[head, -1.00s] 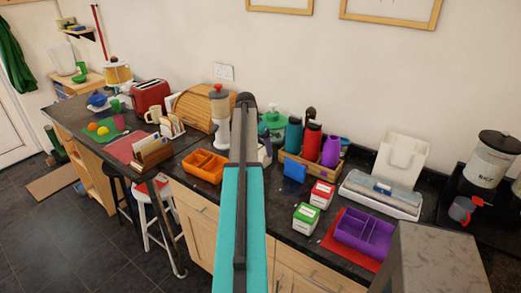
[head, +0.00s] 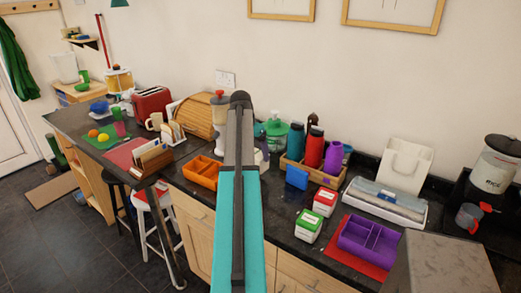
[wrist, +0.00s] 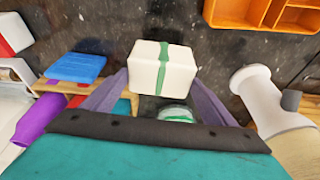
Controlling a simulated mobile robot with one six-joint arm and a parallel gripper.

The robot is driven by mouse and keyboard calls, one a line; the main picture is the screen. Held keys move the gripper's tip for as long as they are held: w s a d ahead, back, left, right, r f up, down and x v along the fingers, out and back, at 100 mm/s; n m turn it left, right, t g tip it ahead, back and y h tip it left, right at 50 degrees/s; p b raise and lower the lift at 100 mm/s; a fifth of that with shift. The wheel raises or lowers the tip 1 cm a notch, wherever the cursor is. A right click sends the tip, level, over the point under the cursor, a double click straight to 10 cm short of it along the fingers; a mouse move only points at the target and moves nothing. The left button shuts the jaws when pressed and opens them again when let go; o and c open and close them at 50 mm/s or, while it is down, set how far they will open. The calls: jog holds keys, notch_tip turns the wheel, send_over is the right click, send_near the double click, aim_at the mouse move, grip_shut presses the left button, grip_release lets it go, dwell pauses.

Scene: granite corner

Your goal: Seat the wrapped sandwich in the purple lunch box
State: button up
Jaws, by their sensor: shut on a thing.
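The wrapped sandwich (wrist: 162,70) is a white block with a green band, seen in the wrist view. My gripper (wrist: 161,82) is shut on it, one finger at each side, above the dark counter. In the head view my own arm hides the gripper and the sandwich. The purple lunch box (head: 360,253) sits on a red mat at the lower right of the head view. It has divider walls, and its compartments look empty. The sandwich is apart from the box, which is not in the wrist view.
An orange divided box (head: 203,172) stands left of my arm. Red-lidded (head: 324,198) and green-lidded (head: 308,225) cartons stand left of the lunch box. A wooden bottle crate (head: 325,180) and a wrap dispenser (head: 385,203) are behind. A grey block (head: 440,262) stands close at right.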

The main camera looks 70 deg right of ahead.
jog(key=w+a+r+b, duration=0.1)
jog(key=a+b, duration=0.1)
jog(key=a, duration=0.9)
jog(key=shift+w+a+b, duration=0.2)
jog(key=shift+a+b, duration=0.05)
jog(key=shift+b, duration=0.15)
